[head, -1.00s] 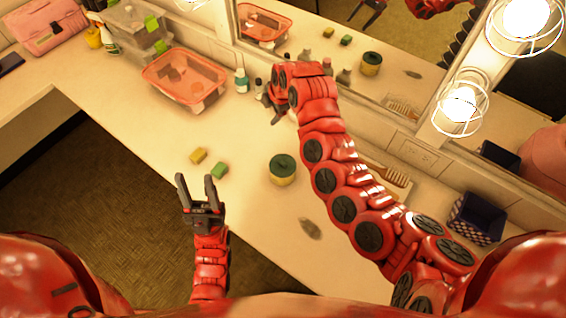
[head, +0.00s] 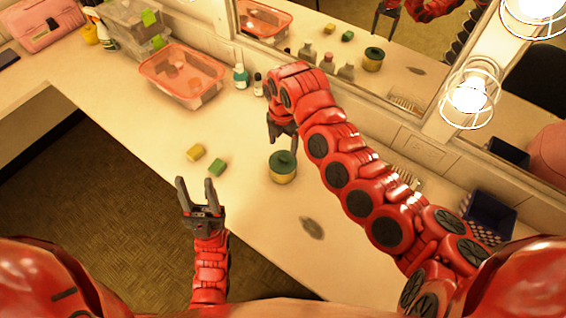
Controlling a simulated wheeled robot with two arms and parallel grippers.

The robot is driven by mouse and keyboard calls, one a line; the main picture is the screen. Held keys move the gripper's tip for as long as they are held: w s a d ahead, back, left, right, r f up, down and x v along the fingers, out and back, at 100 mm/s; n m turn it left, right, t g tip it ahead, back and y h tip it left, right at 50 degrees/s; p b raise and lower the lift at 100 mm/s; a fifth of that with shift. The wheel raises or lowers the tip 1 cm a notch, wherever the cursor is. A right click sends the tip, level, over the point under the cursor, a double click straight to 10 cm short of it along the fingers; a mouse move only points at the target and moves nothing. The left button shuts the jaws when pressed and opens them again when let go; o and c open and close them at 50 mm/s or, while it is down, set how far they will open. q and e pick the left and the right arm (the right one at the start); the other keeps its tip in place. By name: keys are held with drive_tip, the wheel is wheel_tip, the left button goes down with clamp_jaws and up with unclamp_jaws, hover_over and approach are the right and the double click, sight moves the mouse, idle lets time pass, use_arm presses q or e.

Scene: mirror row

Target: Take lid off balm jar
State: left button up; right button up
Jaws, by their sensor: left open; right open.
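The balm jar (head: 283,177) stands upright on the counter, a yellowish jar with a dark green lid (head: 283,160) on top. The lid has a small knob and sits on the jar. My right gripper (head: 282,146) is open, pointing down just behind the jar's lid; its fingertips are close to the lid, and I cannot tell whether they touch it. My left gripper (head: 196,184) is open and empty, fingers pointing up the picture, left of the jar near the counter's front edge.
A yellow block (head: 196,152) and a green block (head: 217,167) lie left of the jar. A red-rimmed clear bin (head: 183,75) and small bottles (head: 241,76) stand further back. A dark flat oval thing (head: 312,228) lies in front. A mirror (head: 330,60) backs the counter; a dark basket (head: 488,219) stands right.

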sight(282, 159)
drive_tip(key=shift+s+f, duration=0.1)
drive_tip(key=shift+f, duration=0.85)
drive_tip(key=f+p, duration=0.2)
drive_tip(key=f, duration=0.2)
drive_tip(key=shift+a+p, duration=0.2)
drive_tip(key=shift+p, duration=0.1)
drive_tip(key=shift+d+f, duration=0.1)
drive_tip(key=shift+f, duration=0.5)
clamp_jaws()
